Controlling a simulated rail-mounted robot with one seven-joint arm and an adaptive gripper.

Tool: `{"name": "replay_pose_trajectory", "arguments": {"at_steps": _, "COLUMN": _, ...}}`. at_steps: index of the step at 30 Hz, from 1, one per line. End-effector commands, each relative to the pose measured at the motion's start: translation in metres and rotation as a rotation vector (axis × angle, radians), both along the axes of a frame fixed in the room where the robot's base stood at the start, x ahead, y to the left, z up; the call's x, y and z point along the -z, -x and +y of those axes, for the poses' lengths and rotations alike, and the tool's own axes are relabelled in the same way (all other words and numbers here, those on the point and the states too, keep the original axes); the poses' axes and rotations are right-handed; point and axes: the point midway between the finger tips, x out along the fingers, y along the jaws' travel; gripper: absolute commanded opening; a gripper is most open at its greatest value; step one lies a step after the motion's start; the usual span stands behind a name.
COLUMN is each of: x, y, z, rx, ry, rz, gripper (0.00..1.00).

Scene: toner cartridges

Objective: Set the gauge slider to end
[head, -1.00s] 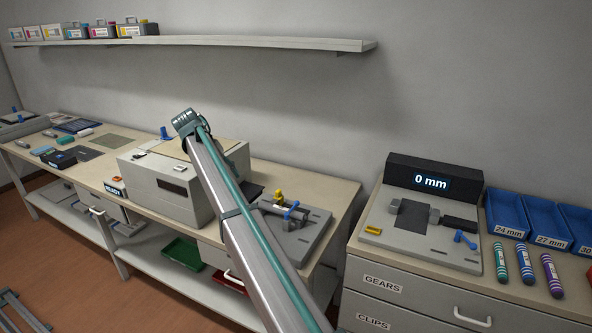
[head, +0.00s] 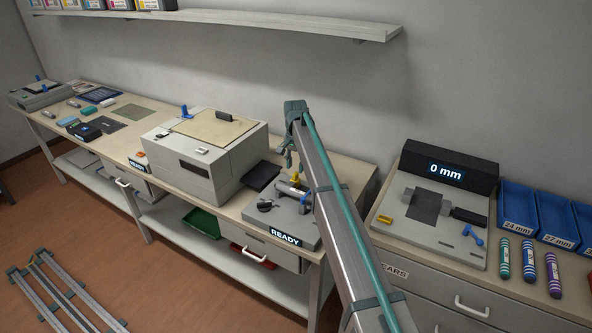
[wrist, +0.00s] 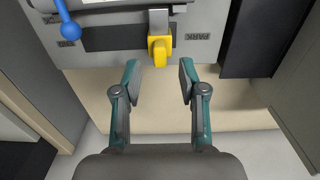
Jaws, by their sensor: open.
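A slider with a yellow knob (wrist: 159,50) sits over a dark slot on a grey fixture (wrist: 215,50) in the wrist view. The knob is near an upside-down PARK label (wrist: 197,37). A second label at the slot's left end is too small to read. The yellow knob also shows in the head view (head: 295,178), on the fixture with the READY display (head: 285,237). My gripper (wrist: 160,68) is open and empty, its fingertips either side of the knob's line and just short of it. In the head view my gripper (head: 289,158) hangs above and behind the fixture.
A blue lever knob (wrist: 70,31) is left of the slider in the wrist view. A white machine (head: 190,165) is left of the fixture. On the right cabinet, a measuring device displays 0 mm (head: 446,172).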

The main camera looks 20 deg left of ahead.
Motion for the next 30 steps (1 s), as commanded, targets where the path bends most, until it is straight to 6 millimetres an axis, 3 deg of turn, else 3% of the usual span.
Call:
{"name": "replay_pose_trajectory", "arguments": {"at_steps": 9, "x": 0.034, "y": 0.0, "z": 0.0, "rx": -0.001, "ry": 0.0, "rz": -0.001, "gripper": 0.42}}
{"name": "replay_pose_trajectory", "arguments": {"at_steps": 19, "x": 0.038, "y": 0.0, "z": 0.0, "rx": -0.001, "ry": 0.0, "rz": -0.001, "gripper": 0.42}}
{"name": "replay_pose_trajectory", "arguments": {"at_steps": 20, "x": 0.038, "y": 0.0, "z": 0.0, "rx": -0.001, "ry": 0.0, "rz": -0.001, "gripper": 0.4}}
{"name": "replay_pose_trajectory", "arguments": {"at_steps": 27, "x": 0.038, "y": 0.0, "z": 0.0, "rx": -0.001, "ry": 0.0, "rz": -0.001, "gripper": 0.0}}
{"name": "replay_pose_trajectory", "arguments": {"at_steps": 30, "x": 0.038, "y": 0.0, "z": 0.0, "rx": -0.001, "ry": 0.0, "rz": -0.001, "gripper": 0.0}}
